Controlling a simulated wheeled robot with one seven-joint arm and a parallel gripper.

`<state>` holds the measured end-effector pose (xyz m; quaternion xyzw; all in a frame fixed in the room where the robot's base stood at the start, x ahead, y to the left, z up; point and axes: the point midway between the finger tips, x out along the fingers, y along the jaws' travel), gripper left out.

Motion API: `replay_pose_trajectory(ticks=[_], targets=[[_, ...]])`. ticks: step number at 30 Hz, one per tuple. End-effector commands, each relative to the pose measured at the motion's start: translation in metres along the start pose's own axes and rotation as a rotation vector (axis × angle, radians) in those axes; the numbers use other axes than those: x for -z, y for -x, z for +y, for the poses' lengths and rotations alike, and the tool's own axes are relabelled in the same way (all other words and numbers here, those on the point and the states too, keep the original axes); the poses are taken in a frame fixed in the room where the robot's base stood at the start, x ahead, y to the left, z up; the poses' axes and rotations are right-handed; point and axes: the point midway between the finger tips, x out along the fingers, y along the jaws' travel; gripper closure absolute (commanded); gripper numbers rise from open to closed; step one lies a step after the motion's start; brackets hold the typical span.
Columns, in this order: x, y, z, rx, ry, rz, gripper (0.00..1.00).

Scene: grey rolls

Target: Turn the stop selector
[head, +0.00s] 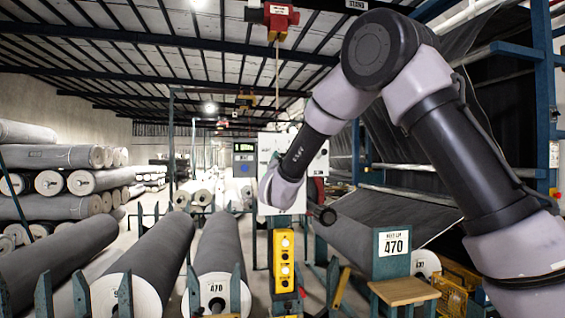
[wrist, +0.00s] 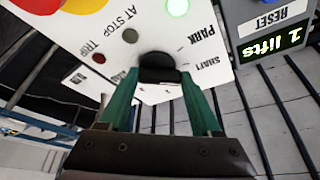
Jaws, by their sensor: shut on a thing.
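The stop selector is a dark round knob (wrist: 158,66) on a white panel (wrist: 215,75), which appears upside down in the wrist view. Labels around it read PARK and SHAFT; which one it points to cannot be told. My gripper (wrist: 158,82) has its two green fingers closed on the knob's sides. In the head view my arm crosses the white panel (head: 268,148) and hides the knob and fingers.
A grey box with a display (wrist: 290,40) reading "1 lifts" sits beside the panel. A yellow button box (head: 284,262) stands below it. Large grey rolls (head: 150,260) lie at left, and a stand marked 470 (head: 394,255) is at right.

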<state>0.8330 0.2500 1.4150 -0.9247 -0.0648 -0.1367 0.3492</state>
Motion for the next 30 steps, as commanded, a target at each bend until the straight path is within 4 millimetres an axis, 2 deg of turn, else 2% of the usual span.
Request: replay_pose_trajectory(ticks=[9, 26, 27, 28, 29, 30], targets=[[-0.0016, 0.0008, 0.0018, 0.048, 0.120, -0.003, 0.91], [-0.0016, 0.0008, 0.0017, 0.059, 0.144, -0.002, 0.91], [-0.0016, 0.0008, 0.0017, 0.059, 0.144, -0.002, 0.24], [-0.0015, 0.0007, 0.0017, 0.059, 0.144, -0.002, 0.12], [-0.0015, 0.0007, 0.0017, 0.059, 0.144, -0.002, 0.05], [-0.0013, 0.0006, 0.0017, 0.059, 0.144, -0.002, 0.05]])
